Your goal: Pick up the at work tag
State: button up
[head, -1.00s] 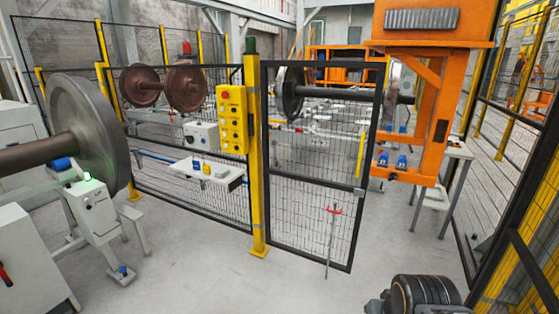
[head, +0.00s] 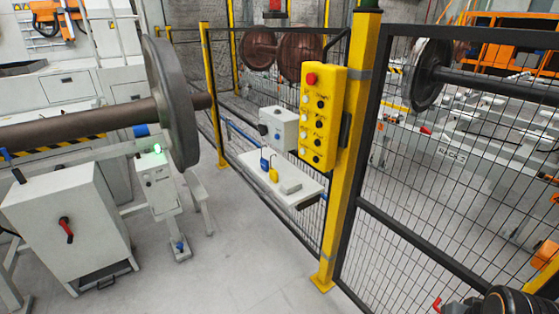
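No thing in view can be made out for sure as the at work tag. A small white shelf (head: 300,199) on the mesh fence holds a small blue item (head: 265,160), a small yellow item (head: 273,174) and a flat grey-white block (head: 290,187). The blue and yellow items stand close together at the shelf's back left; they are too small to identify. Part of my dark arm shows at the bottom right corner. My gripper is not in view.
A yellow post (head: 352,150) carries a yellow button box (head: 322,115) right of the shelf. A mesh gate (head: 440,235) stands to the right. A large wheelset (head: 172,100) and a grey cabinet (head: 72,230) stand left. The floor (head: 225,270) between is clear.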

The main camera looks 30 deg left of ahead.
aim_at(274, 174)
jog(key=u, duration=0.3)
jog(key=i, duration=1.25)
jog(key=u, duration=1.2)
jog(key=i, duration=0.6)
jog(key=u, duration=1.3)
jog(key=i, duration=0.6)
jog(key=u, duration=0.45)
